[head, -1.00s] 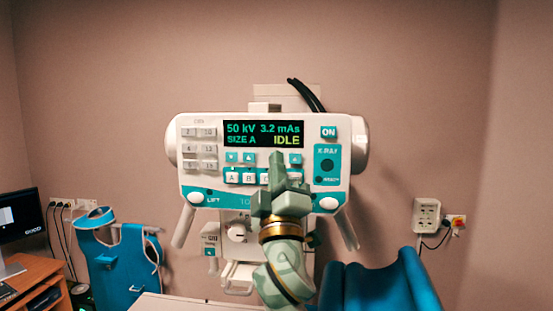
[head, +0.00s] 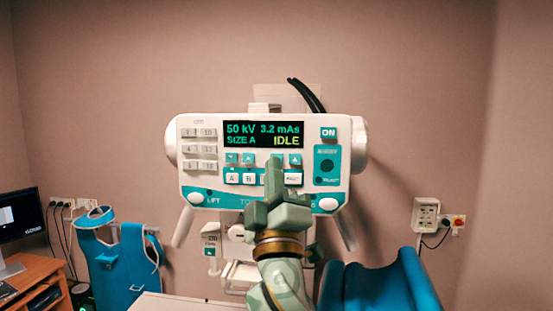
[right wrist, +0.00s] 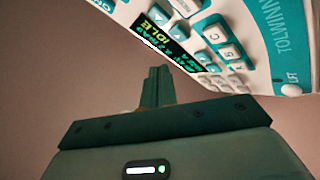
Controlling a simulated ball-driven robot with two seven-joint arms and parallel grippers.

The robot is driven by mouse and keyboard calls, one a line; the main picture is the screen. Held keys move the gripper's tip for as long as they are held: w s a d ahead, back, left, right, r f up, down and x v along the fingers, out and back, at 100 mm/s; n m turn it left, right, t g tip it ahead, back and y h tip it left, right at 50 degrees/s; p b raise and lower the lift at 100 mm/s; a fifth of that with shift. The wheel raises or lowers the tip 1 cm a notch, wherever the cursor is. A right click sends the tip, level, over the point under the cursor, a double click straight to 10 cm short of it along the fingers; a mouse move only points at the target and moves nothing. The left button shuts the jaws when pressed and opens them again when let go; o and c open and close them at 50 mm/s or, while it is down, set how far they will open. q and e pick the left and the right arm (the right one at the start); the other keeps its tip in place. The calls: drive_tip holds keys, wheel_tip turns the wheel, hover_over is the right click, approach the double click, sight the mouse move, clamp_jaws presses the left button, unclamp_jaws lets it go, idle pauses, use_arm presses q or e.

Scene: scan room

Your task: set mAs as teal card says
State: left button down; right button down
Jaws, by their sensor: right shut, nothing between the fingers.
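The x-ray control panel (head: 220,205) is white and teal and faces me. Its display (head: 263,134) reads 50 kV, 3.2 mAs, SIZE A and IDLE. Below it are small teal arrow buttons; the rightmost up arrow (head: 295,159) is visible, and the one left of it is hidden behind my fingers. My right gripper (head: 274,165) is shut and empty, pointing up in front of the panel. In the right wrist view the shut fingers (right wrist: 158,80) stand beside the tilted panel; I cannot tell whether they touch it. I cannot make out a teal card. My left gripper is not in view.
The ON button (head: 329,133) is at the panel's upper right, with number keys (head: 199,149) at the left. A teal padded support (head: 380,288) is at lower right. A teal apron (head: 125,268) and a desk (head: 35,282) are at left.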

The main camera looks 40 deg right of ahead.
drive_tip(key=shift+s+a+f, duration=0.1)
drive_tip(key=shift+s+a, duration=0.7)
drive_tip(key=shift+w, duration=0.1)
